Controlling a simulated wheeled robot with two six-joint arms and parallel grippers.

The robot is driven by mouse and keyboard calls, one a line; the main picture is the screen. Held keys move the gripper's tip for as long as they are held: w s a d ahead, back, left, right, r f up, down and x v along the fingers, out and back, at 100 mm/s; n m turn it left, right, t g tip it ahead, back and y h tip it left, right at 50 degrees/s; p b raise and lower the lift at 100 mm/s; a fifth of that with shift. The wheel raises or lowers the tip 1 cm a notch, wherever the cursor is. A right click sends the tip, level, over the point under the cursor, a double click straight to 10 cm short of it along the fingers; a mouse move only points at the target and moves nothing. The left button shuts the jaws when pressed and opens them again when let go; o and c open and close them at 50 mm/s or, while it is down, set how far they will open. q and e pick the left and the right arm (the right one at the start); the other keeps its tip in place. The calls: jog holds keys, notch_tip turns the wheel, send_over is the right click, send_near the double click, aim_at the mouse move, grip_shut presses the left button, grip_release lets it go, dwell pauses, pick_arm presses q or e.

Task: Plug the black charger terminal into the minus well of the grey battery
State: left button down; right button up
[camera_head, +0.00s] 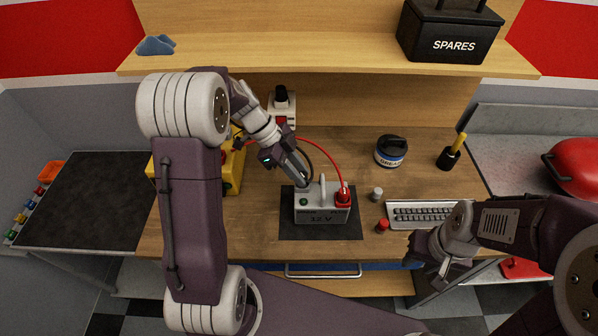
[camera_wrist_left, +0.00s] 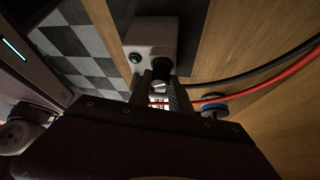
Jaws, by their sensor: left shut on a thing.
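The grey battery (camera_head: 322,214) stands on a dark mat on the bench, with a handle on top and a green ring on its left part. My left gripper (camera_head: 304,181) is shut on the black charger terminal, over the battery's left end. The black terminal (camera_wrist_left: 161,70) shows between the fingers in the left wrist view, against the battery (camera_wrist_left: 152,32); I cannot tell whether it is seated in the minus well, which is hidden. A red terminal (camera_head: 343,192) sits at the battery's right end. My right gripper (camera_head: 431,268) is open and empty at the bench's front right.
A yellow charger (camera_head: 231,172) stands left of the battery, partly behind my left arm. A red cable (camera_head: 325,150) arches behind the battery. A keyboard (camera_head: 420,213), a grease tub (camera_head: 391,152) and small caps stand to the right. A shelf overhangs the back.

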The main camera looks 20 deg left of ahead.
pick_arm(q)
jog(key=shift+f, duration=0.15)
jog(key=c, duration=1.1)
grip_release()
jog(key=v, duration=0.9)
